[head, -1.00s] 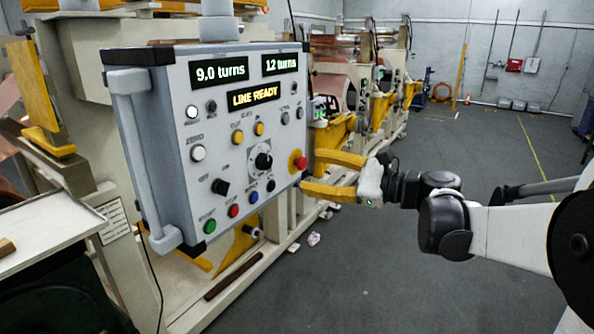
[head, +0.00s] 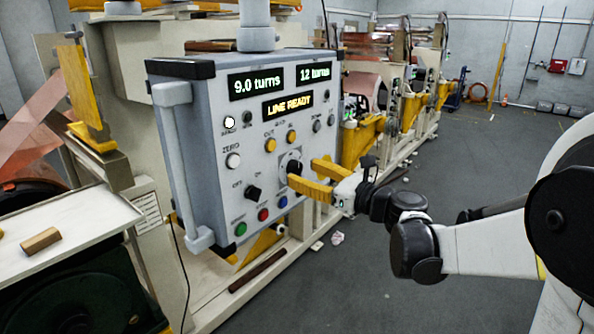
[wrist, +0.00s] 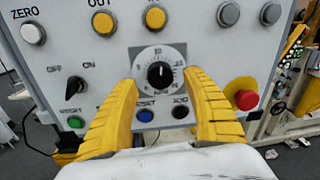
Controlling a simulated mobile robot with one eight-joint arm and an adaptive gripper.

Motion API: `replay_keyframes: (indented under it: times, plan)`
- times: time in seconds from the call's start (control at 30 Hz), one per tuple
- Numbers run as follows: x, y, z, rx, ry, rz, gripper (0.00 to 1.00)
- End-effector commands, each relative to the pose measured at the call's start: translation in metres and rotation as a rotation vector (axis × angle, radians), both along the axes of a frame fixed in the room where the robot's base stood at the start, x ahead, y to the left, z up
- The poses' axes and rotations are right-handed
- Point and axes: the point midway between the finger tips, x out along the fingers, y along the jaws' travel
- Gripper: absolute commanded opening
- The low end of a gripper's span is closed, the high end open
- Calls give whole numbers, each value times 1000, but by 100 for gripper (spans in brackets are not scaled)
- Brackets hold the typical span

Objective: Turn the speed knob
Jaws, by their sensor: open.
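The speed knob (wrist: 160,74) is a black round knob with a white pointer line on a grey numbered dial plate (wrist: 175,52). In the wrist view its pointer stands about upright. My gripper (wrist: 160,82) is open, with its yellow fingers either side of the dial's lower part. I cannot tell whether they touch the panel. In the head view the gripper (head: 303,175) reaches in from the right in front of the dial, and the knob (head: 293,167) shows partly behind the fingers. The control panel (head: 212,120) reads "9.0 turns", "12 turns" and "LINE READY".
A red stop button (wrist: 246,99) sits right of the dial. A black OFF/ON switch (wrist: 76,88) is to the left. Blue (wrist: 145,115) and black (wrist: 180,111) buttons lie just below, between the fingers. Open grey floor (head: 460,160) extends to the right.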

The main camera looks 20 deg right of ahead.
Motion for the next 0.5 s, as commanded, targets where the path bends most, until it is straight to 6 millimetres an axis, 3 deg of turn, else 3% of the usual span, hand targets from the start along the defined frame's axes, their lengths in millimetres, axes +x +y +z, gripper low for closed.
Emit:
replay_keyframes:
  times: [0.2, 0.5]
  plan:
    - [17, 11, 0, -1, 0, 1, 57]
    - [19, 12, 0, -1, 0, 1, 56]
